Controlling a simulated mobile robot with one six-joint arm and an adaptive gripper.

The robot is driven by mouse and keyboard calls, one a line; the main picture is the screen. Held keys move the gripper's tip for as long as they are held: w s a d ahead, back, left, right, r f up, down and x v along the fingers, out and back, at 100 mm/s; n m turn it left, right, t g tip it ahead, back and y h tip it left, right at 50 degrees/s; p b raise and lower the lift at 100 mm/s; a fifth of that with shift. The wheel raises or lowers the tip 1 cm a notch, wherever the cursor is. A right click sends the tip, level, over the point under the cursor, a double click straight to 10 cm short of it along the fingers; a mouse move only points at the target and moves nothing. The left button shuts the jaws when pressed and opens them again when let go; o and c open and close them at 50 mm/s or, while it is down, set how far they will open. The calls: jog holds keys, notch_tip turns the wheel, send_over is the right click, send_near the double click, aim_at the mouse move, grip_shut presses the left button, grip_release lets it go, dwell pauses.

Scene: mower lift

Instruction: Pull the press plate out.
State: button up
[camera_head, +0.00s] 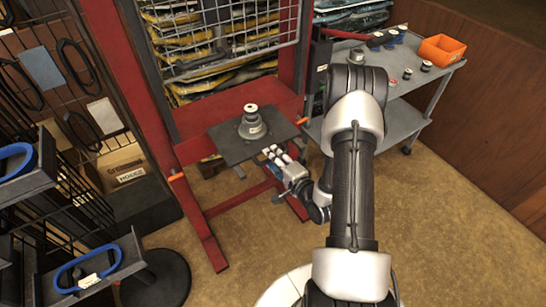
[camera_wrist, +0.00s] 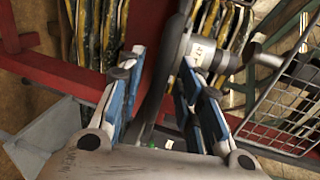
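The press plate (camera_head: 230,150) is a dark flat plate lying level in the red press frame, jutting out at the front. A grey stepped cone-like part (camera_head: 252,128) with a pale top stands on it. My gripper (camera_head: 275,153) is at the plate's front right edge. In the wrist view the plate (camera_wrist: 163,75) appears almost edge-on between the two blue-sided fingers of my gripper (camera_wrist: 162,62). The fingers are apart, with gaps visible beside the plate; I see no clear contact. The grey part (camera_wrist: 205,54) shows just beyond the right finger.
The red press frame (camera_head: 205,235) surrounds the plate, with a wire mesh guard (camera_head: 228,30) above. Orange pieces (camera_head: 177,177) sit on its posts. A grey cart (camera_head: 405,118) with an orange bin (camera_head: 441,49) stands right. Black racks (camera_head: 75,215) stand left. Carpet in front is open.

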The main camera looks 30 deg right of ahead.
jog(key=v, duration=1.1)
jog(key=w+a+r+n+g+h, duration=0.1)
jog(key=w+r+n+g+h, duration=0.2)
jog(key=r+n+g, duration=0.7)
jog(key=s+a+r+n+y, duration=0.1)
jog(key=s+a+r+n, duration=0.2)
jog(key=s+a+r, duration=0.4)
jog(key=s+a+r+n+g+y, duration=0.1)
jog(key=s+a+r+n, duration=0.3)
jog(key=s+a+r, duration=0.3)
jog(key=s+a, duration=0.2)
jog(key=s, duration=0.2)
jog(key=shift+s+r+n, duration=0.15)
jog(key=shift+s+n, duration=0.15)
jog(key=shift+s, duration=0.05)
